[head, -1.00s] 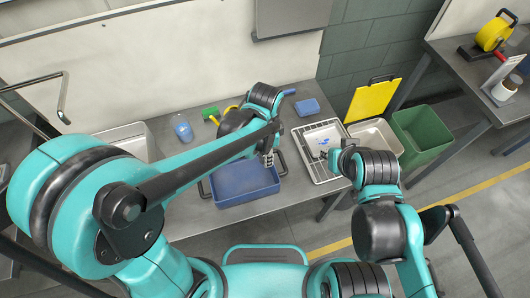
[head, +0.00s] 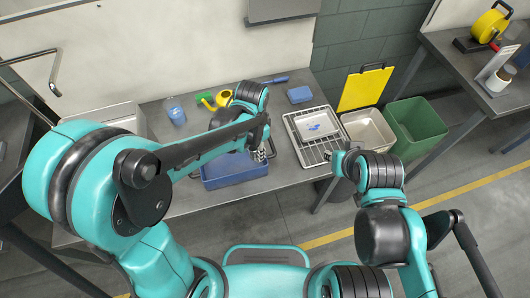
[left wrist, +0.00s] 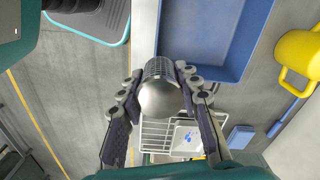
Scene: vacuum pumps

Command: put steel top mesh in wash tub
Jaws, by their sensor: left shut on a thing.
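My left gripper (head: 264,153) is shut on the steel top mesh (left wrist: 160,92), a cylinder of fine mesh with a smooth rounded steel end. In the left wrist view the mesh sits between the two fingers (left wrist: 160,100) and overlaps the near corner of the blue wash tub (left wrist: 212,38). In the head view the gripper is at the right end of the blue tub (head: 222,183), and my arm covers part of the tub. I cannot tell how high the mesh is held. My right gripper (head: 338,160) is at the bench's right edge, its fingers mostly hidden.
A wire drying rack (head: 300,141) with a white tray stands right of the tub. Beyond it are a pale bin (head: 369,130) and a green bin (head: 416,125).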

